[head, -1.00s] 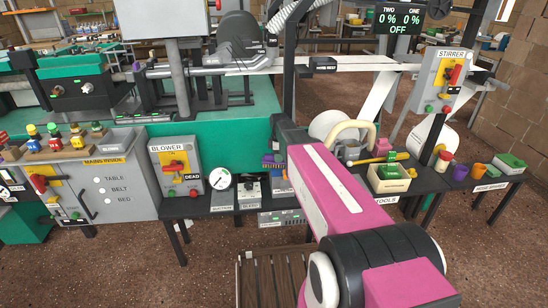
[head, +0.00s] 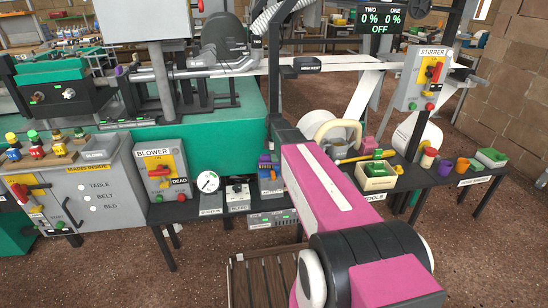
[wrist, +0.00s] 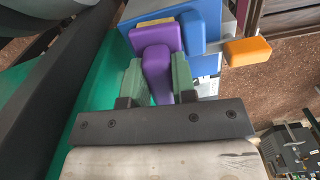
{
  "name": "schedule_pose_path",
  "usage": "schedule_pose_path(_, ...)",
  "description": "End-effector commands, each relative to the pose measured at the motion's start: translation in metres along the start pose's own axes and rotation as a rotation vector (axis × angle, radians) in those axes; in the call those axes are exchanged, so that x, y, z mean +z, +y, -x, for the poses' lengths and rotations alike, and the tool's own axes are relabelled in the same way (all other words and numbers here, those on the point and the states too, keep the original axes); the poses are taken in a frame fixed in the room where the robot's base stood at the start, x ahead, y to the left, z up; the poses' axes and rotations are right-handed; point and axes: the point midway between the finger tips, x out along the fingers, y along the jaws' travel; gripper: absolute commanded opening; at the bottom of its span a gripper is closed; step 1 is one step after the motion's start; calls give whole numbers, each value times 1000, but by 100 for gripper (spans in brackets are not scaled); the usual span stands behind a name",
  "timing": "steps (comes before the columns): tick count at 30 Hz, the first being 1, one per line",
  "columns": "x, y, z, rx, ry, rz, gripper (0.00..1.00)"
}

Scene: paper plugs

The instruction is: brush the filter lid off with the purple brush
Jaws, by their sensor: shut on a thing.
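My gripper (wrist: 157,88) is shut on the purple brush (wrist: 157,68) in the wrist view. Its two green finger pads sit on either side of the purple handle. The brush head lies beyond the fingertips, with a pale yellow strip along its far side. A blue thing (wrist: 203,32) is right behind and beside the brush head, with an orange handle (wrist: 247,51) sticking out to the right. I cannot tell whether it is the filter lid, or whether the brush touches it. In the head view my pink arm hides the gripper; small purple bits show left of the arm.
A green machine body (head: 215,145) stands behind a low dark shelf with a round gauge (head: 208,181) and small labelled boxes. The blower box (head: 161,170) is left. A cream tools bin (head: 376,178) and several cups are right. A slatted rack (head: 265,280) is low in front.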

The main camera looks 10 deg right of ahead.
Motion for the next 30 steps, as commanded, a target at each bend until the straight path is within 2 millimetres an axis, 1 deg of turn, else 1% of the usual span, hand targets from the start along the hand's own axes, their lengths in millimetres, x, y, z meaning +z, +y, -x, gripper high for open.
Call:
schedule_pose_path(5, 0, 0, 9, 1, 0, 0, 0)
schedule_pose_path(22, 0, 0, 57, 1, 0, 0, 0)
schedule_pose_path(25, 0, 0, 60, 0, 0, 0, 0)
schedule_pose_path(30, 0, 0, 60, 0, 0, 0, 0)
